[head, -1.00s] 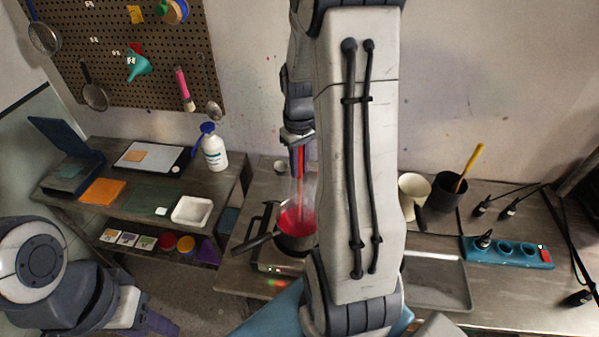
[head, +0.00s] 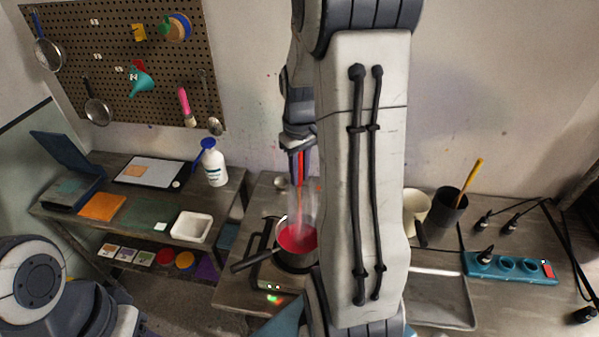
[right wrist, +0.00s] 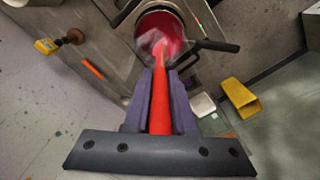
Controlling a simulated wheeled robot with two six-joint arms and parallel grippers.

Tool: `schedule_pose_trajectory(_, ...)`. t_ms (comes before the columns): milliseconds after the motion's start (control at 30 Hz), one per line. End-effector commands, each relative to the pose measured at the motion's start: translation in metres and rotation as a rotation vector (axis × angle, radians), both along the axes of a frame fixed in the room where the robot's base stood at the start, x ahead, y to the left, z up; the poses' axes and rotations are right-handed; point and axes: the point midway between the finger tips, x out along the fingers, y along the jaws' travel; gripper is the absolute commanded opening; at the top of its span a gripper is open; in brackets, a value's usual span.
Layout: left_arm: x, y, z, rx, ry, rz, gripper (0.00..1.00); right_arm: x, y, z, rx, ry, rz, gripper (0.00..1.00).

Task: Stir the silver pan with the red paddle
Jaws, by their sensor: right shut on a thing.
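The silver pan (head: 297,263) stands on a small burner at the middle of the table in the head view, with bright red liquid and rising steam. In the right wrist view its dark handle (right wrist: 215,46) points right. My right gripper (head: 301,158) is above the pan, shut on the red paddle (right wrist: 160,105). The paddle points down and its lower end reaches the pan's red liquid; steam blurs the tip. My right arm covers part of the pan's right side in the head view. My left arm shows at the lower left, but its gripper is out of view.
A white bottle (head: 214,168) and white tray (head: 190,222) stand on the left bench. Right of my arm are a cream jug (head: 416,207), a dark pot (head: 449,212) with a yellow stick, a metal tray (head: 440,300) and a teal power strip (head: 510,268).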

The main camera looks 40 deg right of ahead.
Motion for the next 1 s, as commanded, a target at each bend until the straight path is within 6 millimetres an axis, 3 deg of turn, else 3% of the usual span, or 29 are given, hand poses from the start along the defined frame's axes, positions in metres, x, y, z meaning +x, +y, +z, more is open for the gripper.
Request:
schedule_pose_trajectory(167, 0.000, 0.000, 0.000, 0.000, 0.000, 0.000, 0.50, 0.000, 0.000, 0.007, -0.001, -0.001, 0.000, 0.00)
schedule_pose_trajectory(1000, 0.000, 0.000, 0.000, 0.000, 0.000, 0.000, 0.50, 0.001, 0.000, 0.105, -0.001, -0.003, 0.000, 0.00)
